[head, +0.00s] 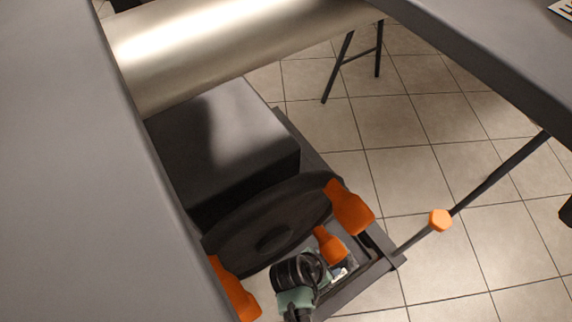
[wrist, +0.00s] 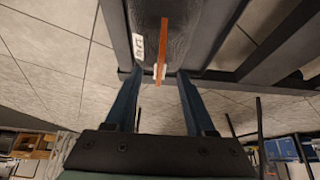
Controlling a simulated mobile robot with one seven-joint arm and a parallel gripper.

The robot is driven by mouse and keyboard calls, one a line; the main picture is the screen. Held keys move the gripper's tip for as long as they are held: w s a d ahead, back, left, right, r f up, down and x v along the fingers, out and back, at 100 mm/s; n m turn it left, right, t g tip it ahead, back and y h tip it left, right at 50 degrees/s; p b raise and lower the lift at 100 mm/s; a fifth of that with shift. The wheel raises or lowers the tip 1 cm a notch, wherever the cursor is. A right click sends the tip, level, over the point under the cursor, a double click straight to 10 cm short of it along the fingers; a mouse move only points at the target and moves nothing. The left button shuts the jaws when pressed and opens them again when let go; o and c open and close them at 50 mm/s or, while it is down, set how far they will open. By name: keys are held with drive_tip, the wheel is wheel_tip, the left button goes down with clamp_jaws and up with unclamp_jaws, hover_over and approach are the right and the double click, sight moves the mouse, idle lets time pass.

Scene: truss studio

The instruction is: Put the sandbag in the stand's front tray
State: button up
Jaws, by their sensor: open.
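In the wrist view the sandbag (wrist: 182,28) is black and glossy, with a white label and an upright orange strap (wrist: 164,45). It lies between dark grey bars (wrist: 118,35) of a low frame, which looks like the stand's front tray. My gripper (wrist: 157,78) is open, with its blue fingers on either side of the strap's near end. I cannot tell whether they touch it. In the head view my gripper (head: 318,277) reaches down into the stand's front frame (head: 355,287). The sandbag is mostly hidden there.
Behind the gripper stand a dark disc (head: 270,232) and a dark box (head: 225,145), with orange parts (head: 350,207) close around. A rod with an orange knob (head: 440,220) sticks out on the right. Large grey surfaces flank the view. Tiled floor (head: 420,120) is open to the right.

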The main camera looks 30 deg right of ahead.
drive_tip(key=s+a+r+p, duration=0.1)
drive_tip(key=a+p, duration=0.2)
drive_tip(key=a, duration=0.9)
drive_tip(key=shift+a+p, duration=0.35)
drive_tip(key=shift+r, duration=0.1)
